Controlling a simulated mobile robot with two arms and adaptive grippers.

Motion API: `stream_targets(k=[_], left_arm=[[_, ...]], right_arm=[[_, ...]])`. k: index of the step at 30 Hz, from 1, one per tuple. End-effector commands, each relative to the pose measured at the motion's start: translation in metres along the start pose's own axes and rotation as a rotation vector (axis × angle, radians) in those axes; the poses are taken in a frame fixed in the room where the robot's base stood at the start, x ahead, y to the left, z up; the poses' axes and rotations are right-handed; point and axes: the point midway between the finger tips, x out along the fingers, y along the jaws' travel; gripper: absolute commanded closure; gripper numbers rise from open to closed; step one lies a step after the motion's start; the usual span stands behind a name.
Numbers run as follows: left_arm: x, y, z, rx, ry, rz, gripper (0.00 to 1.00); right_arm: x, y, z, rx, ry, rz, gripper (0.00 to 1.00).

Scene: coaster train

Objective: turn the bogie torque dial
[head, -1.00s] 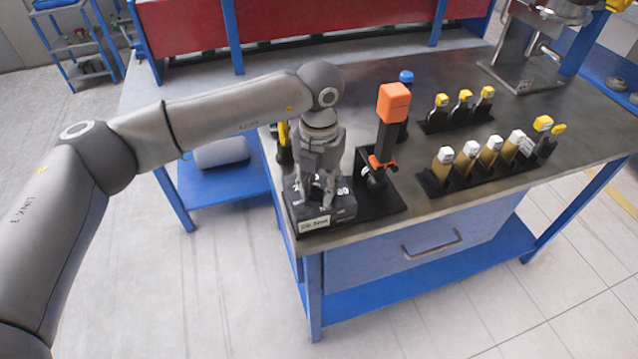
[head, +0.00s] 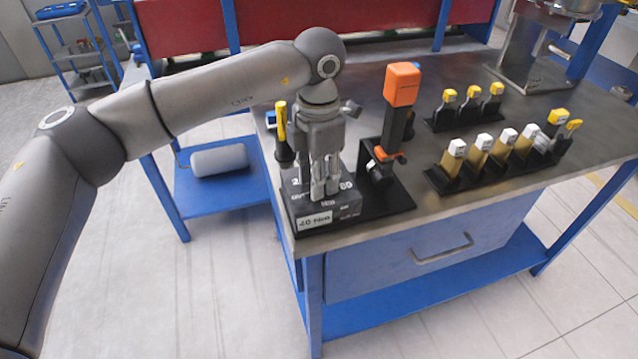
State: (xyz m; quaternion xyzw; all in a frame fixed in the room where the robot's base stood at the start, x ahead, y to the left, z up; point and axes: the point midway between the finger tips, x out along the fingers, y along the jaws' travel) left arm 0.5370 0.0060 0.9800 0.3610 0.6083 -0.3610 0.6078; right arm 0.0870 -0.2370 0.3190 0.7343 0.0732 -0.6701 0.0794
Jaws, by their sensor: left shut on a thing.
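The torque dial unit is a black box (head: 345,207) at the front left corner of the bench, with white numbers around its top and a small white label (head: 314,220) on its front. My left gripper (head: 325,190) points down over the middle of its top and is shut on the dial. The dial itself is hidden between and behind the fingers. The label's text is too small to read surely. My right gripper is not in view.
An orange-headed black tool (head: 402,85) stands upright right of the box. A yellow-handled tool (head: 282,122) stands behind it at the left. Racks of yellow-capped (head: 472,95) and white-capped (head: 482,142) tools stand further right. Bare metal bench top (head: 425,145) lies between.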

Motion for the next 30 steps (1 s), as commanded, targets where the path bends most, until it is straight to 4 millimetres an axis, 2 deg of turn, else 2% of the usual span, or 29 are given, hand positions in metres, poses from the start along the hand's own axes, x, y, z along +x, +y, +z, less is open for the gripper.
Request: stream_targets(k=[12, 27, 28, 30], left_arm=[[-0.0008, 0.0014, 0.0007, 0.168, -0.003, 0.001, 0.92], [-0.0016, 0.0015, 0.0008, 0.185, -0.003, 0.001, 0.92], [-0.0016, 0.0015, 0.0008, 0.185, -0.003, 0.001, 0.66], [-0.0015, 0.0015, 0.0007, 0.185, -0.003, 0.001, 0.57]], right_arm=[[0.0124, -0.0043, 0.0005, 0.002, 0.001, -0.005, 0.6], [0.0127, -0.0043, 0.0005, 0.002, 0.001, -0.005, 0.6], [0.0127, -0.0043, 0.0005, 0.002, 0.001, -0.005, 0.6], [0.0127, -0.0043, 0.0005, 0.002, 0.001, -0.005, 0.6]])
